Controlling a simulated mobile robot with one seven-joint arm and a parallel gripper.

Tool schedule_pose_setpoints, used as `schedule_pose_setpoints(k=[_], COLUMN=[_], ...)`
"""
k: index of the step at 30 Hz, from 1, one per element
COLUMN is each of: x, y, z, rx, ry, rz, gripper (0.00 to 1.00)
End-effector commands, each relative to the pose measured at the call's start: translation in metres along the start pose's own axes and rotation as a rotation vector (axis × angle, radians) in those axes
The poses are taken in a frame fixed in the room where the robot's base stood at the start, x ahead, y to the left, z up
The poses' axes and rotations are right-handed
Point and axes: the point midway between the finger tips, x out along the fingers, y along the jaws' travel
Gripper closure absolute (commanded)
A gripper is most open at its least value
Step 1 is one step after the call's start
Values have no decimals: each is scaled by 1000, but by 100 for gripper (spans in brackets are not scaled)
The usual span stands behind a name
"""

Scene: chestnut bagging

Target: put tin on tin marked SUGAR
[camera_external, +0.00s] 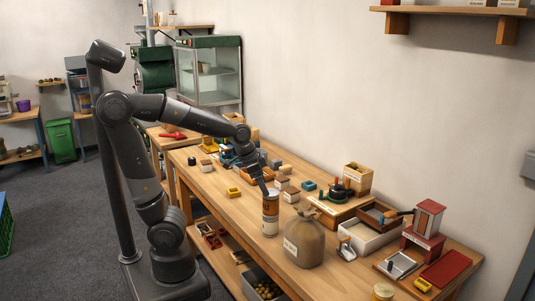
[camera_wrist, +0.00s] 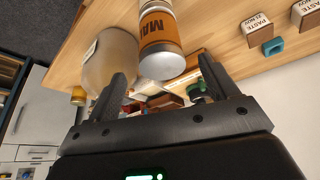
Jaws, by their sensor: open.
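A tall light tin (camera_external: 270,213) with an orange band stands upright near the table's front edge, beside a sack. The wrist view shows its orange label (camera_wrist: 160,32), with letters that seem to start "MA". A second tin may stand under it, but I cannot tell. My gripper (camera_external: 264,190) is just above the tin's top in the external view. In the wrist view my gripper (camera_wrist: 164,72) is open, with the tin's pale end between and beyond the fingers. No SUGAR mark is readable.
The tan sack (camera_external: 303,241) stands close to the tin's right; it also shows in the wrist view (camera_wrist: 108,52). Small labelled boxes (camera_wrist: 257,28) and a wooden crate (camera_external: 357,179) lie behind. A yellow-lidded jar (camera_external: 383,292) is at the front edge. Bare tabletop (camera_external: 225,208) lies left of the tin.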

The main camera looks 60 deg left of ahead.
Motion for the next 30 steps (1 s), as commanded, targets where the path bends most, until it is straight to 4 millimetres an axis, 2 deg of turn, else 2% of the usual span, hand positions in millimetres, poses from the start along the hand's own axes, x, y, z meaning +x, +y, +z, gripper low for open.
schedule_pose_setpoints(k=[6,12,18,30], x=[-42,-70,-79,-79], y=[5,16,23,24], z=[35,72,89,91], rx=[-156,-309,-387,-394], ry=[51,84,95,95], rz=[-54,-146,-206,-211], gripper=[21,21,21,21])
